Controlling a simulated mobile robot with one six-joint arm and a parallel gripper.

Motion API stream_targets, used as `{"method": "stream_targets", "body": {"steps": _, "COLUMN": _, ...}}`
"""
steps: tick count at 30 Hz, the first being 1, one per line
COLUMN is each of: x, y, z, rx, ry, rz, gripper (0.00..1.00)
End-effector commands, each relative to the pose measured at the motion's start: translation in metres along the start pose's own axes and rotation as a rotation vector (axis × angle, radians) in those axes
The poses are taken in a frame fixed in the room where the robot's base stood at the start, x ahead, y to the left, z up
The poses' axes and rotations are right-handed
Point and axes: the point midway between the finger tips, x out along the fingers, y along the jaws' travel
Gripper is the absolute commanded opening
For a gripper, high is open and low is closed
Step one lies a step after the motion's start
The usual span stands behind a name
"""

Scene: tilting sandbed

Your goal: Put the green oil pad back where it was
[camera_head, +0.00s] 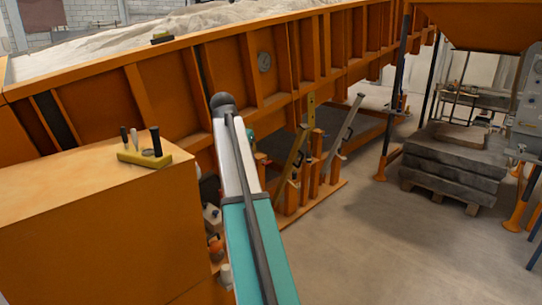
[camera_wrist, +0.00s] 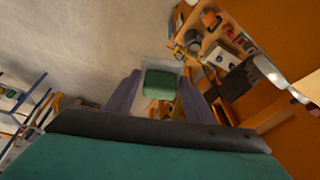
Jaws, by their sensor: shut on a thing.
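The green oil pad (camera_wrist: 160,84) is in the wrist view, between the two fingers of my gripper (camera_wrist: 159,98). The gripper is shut on it and holds it in front of the wrist. Pale floor shows behind and above the pad, with a whitish patch at its upper edge. In the head view my white and teal arm reaches forward along the orange sandbed and hides the gripper; I cannot make out the pad there.
An orange shelf (camera_wrist: 210,38) with several small items is at upper right in the wrist view. In the head view, the sandbed (camera_head: 160,95) runs along the back, an orange cabinet (camera_head: 70,230) stands left, and stacked slabs (camera_head: 455,160) stand right.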

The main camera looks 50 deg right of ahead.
Motion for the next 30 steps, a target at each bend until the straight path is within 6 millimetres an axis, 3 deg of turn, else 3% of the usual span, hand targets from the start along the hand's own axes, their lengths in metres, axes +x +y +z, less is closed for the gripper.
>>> {"method": "stream_targets", "body": {"steps": 1, "x": 0.004, "y": -0.014, "z": 0.020, "rx": -0.033, "ry": 0.000, "rz": -0.013, "gripper": 0.28}}
{"method": "stream_targets", "body": {"steps": 6, "x": 0.006, "y": -0.056, "z": 0.074, "rx": -0.138, "ry": -0.001, "rz": -0.057, "gripper": 0.28}}
{"method": "stream_targets", "body": {"steps": 15, "x": 0.007, "y": -0.116, "z": 0.178, "rx": -0.343, "ry": -0.002, "rz": -0.141, "gripper": 0.28}}
{"method": "stream_targets", "body": {"steps": 24, "x": 0.007, "y": -0.157, "z": 0.294, "rx": -0.589, "ry": -0.005, "rz": -0.241, "gripper": 0.28}}
{"method": "stream_targets", "body": {"steps": 30, "x": 0.006, "y": -0.171, "z": 0.376, "rx": -0.793, "ry": -0.005, "rz": -0.326, "gripper": 0.28}}
